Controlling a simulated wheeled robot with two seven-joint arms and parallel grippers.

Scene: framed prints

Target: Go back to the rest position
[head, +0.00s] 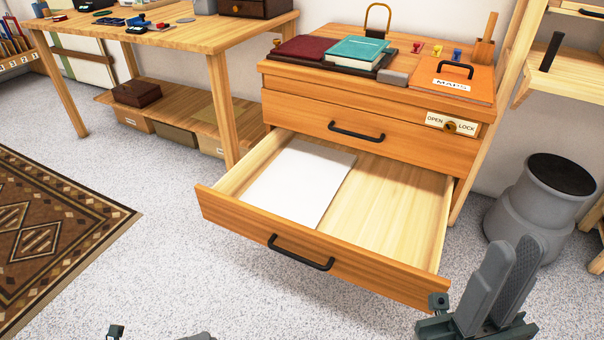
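My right gripper (508,260) is at the lower right, in front of the cabinet's right side. Its two grey fingers point up and lie side by side with no clear gap and nothing between them. It is apart from the open drawer (318,262). Only small bits of my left gripper (197,337) show at the bottom edge, so its fingers cannot be judged. The lower drawer of the wooden cabinet (380,92) is pulled out, with a white sheet (299,182) lying flat in its left part. The upper drawer (345,125) is closed.
A teal book (357,52), a dark red book (304,48) and an orange MAPS case (452,82) lie on the cabinet. A grey stool (530,215) stands at the right. A wooden table (190,38) is at the back left, a patterned rug (50,225) at the left. Floor between is clear.

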